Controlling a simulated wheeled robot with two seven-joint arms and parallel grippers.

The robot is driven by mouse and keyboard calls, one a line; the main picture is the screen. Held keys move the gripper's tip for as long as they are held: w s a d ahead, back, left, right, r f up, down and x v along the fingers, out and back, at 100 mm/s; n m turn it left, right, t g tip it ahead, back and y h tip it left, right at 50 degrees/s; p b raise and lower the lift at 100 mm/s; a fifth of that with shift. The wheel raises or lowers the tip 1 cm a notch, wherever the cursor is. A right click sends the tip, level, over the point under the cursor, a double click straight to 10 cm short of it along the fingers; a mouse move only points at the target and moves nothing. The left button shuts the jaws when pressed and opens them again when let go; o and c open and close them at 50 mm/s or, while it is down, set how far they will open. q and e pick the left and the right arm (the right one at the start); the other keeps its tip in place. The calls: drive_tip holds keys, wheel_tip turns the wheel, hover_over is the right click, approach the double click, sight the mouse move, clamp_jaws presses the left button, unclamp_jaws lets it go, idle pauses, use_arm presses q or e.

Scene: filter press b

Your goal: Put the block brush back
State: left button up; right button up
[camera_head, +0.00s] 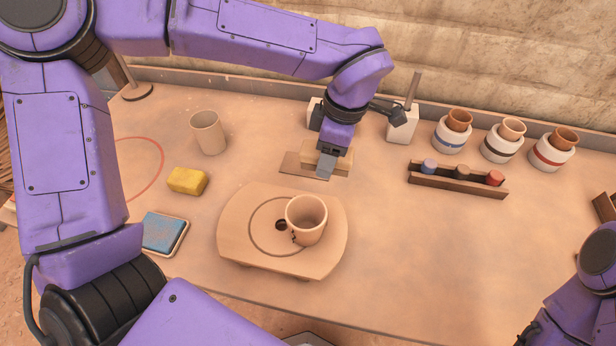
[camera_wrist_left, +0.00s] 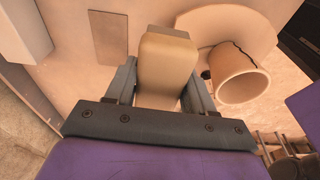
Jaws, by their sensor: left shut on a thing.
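The block brush, a beige block, shows in the head view (camera_head: 343,157) and the left wrist view (camera_wrist_left: 168,62). My left gripper (camera_head: 327,163) is shut on it, with a finger on either side in the wrist view (camera_wrist_left: 161,84). The gripper hides part of the block. A flat brown rectangle (camera_head: 292,164) lies on the table beside and partly under the block in the head view; in the wrist view it (camera_wrist_left: 107,40) is left of the block. I cannot tell whether the block touches the surface. My right arm shows at the lower right, its gripper outside the picture.
A cracked mug (camera_head: 306,218) stands on a round-ended board (camera_head: 235,243) in front of the gripper. A yellow sponge (camera_head: 187,181), blue pad (camera_head: 163,232) and cup (camera_head: 208,132) are left. A rack (camera_head: 455,181) and several jars (camera_head: 499,147) are right. The front right table is clear.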

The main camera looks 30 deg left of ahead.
use_arm(q)
drive_tip(key=n, duration=0.2)
drive_tip(key=s+n+b, duration=0.1)
drive_tip(key=shift+s+d+f+n+g, duration=0.1)
drive_tip(key=shift+d+f+n+g, duration=0.2)
drive_tip(key=shift+d+n, duration=0.1)
drive_tip(key=shift+a+r+n, duration=0.1)
drive_tip(key=shift+a+n, duration=0.1)
drive_tip(key=shift+n, duration=0.2)
drive_tip(key=w+a+f+p, duration=0.1)
drive_tip(key=w+a+f, duration=0.8)
drive_tip(key=shift+w+f+p, duration=0.1)
drive_tip(key=shift+w+p, duration=0.1)
drive_tip(key=shift+p, duration=0.15)
drive_tip(key=f, duration=0.3)
drive_tip(key=shift+w+a, duration=0.15)
drive_tip(key=shift+a, duration=0.05)
drive_tip(key=shift+f, duration=0.25)
use_arm(e)
drive_tip(key=shift+f, duration=0.3)
